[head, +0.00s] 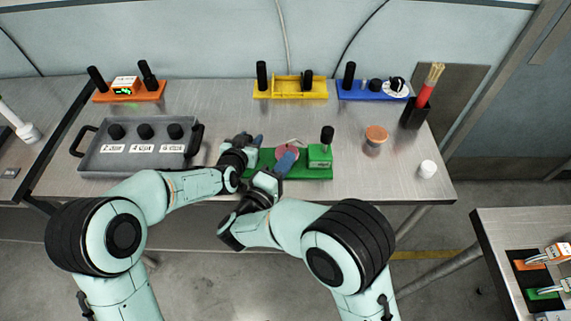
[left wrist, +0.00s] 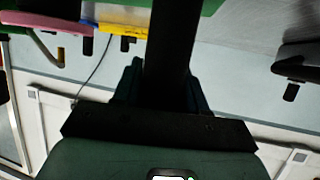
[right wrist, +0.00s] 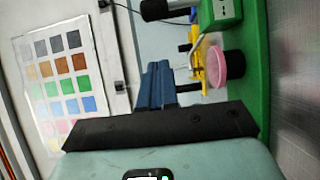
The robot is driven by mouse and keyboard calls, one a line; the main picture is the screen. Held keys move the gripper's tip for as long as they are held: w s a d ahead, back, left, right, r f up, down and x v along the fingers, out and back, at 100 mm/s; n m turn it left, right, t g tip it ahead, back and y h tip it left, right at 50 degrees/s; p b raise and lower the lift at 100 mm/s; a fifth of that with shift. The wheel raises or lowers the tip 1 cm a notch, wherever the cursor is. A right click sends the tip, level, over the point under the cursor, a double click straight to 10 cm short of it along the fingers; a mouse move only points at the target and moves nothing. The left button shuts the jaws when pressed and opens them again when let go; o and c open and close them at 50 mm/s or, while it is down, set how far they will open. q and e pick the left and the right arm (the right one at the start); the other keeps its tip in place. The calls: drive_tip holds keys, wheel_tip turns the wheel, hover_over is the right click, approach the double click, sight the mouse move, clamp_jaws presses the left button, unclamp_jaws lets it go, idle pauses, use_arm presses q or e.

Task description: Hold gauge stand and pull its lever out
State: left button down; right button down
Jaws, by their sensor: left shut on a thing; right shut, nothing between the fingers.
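The gauge stand has a green base (head: 317,173) near the table's front edge. It carries a pink disc (head: 283,150) and, at the right end, a green box (head: 320,154) with a black knob. A thin grey bent lever (right wrist: 199,48) shows beside the pink disc (right wrist: 226,67) in the right wrist view. My left gripper (head: 254,141) is shut at the base's left end, seemingly on the stand's black post (left wrist: 171,45), which crosses its fingers in the left wrist view. My right gripper (head: 287,158) is shut and empty, its blue fingertips over or beside the pink disc. Contact cannot be told.
Behind stand an orange stand (head: 129,97), a yellow tray stand (head: 289,94) and a blue stand (head: 370,97). A grey tray (head: 96,157) with black knobs is left. An orange-lidded jar (head: 376,138), a white cylinder (head: 427,169) and a dark holder (head: 413,117) stand right.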

sight(327, 137)
drive_tip(key=shift+w+d, duration=1.6)
drive_tip(key=shift+d, duration=0.15)
drive_tip(key=shift+w+d, duration=1.6)
drive_tip(key=shift+d, duration=0.15)
drive_tip(key=shift+d, duration=0.1)
drive_tip(key=shift+d+r+m+g+y, duration=0.25)
drive_tip(key=shift+d+m+g+y, duration=0.1)
drive_tip(key=shift+d+m, duration=0.35)
drive_tip(key=shift+d+r+m+g+y, duration=0.3)
drive_tip(key=shift+d+m, duration=0.25)
drive_tip(key=shift+m, duration=0.25)
drive_tip(key=shift+d+f+m+g+y, duration=0.15)
drive_tip(key=shift+d+m+g+y, duration=0.6)
drive_tip(key=shift+d+m+y, duration=0.65)
use_arm(q)
drive_tip(key=shift+a, duration=0.1)
use_arm(e)
drive_tip(key=shift+d+m+h, duration=0.25)
drive_tip(key=shift+d+m, duration=0.05)
